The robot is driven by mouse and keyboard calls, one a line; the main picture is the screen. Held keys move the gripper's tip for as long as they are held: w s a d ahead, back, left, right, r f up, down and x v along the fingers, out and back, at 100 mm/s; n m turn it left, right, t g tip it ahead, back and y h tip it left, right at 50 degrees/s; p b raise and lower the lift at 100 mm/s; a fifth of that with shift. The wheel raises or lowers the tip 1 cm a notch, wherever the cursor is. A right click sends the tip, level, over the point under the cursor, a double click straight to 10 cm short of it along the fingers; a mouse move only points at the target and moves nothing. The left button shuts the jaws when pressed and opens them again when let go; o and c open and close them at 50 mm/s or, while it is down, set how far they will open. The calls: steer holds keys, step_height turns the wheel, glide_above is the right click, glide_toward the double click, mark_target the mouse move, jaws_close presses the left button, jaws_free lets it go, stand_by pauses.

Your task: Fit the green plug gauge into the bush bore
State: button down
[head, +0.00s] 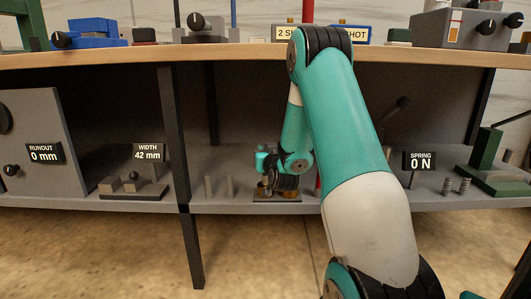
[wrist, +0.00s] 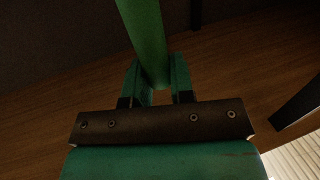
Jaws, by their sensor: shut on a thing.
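In the wrist view a green cylinder, the plug gauge (wrist: 146,40), stands between the two teal fingers of my gripper (wrist: 156,80). My gripper is shut on it, and the gauge runs up out of the top of the picture. In the head view my arm bends down into the lower shelf, with its wrist low over a small dark base plate (head: 277,198). Brassy parts (head: 291,194) show on that plate, partly behind my wrist. I cannot tell which is the bush, and its bore is hidden. The gauge does not show clearly in the head view.
The wooden worktop (head: 230,52) overhangs the grey shelf (head: 225,204). Two grey pegs (head: 229,187) stand left of the plate, and a width fixture (head: 133,189) is farther left.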

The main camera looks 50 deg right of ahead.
steer(key=shift+f+b, duration=1.95)
steer(key=shift+f, duration=0.05)
steer(key=c, duration=0.9)
jaws_free()
steer(key=b+v, duration=1.2)
steer(key=shift+r, duration=0.15)
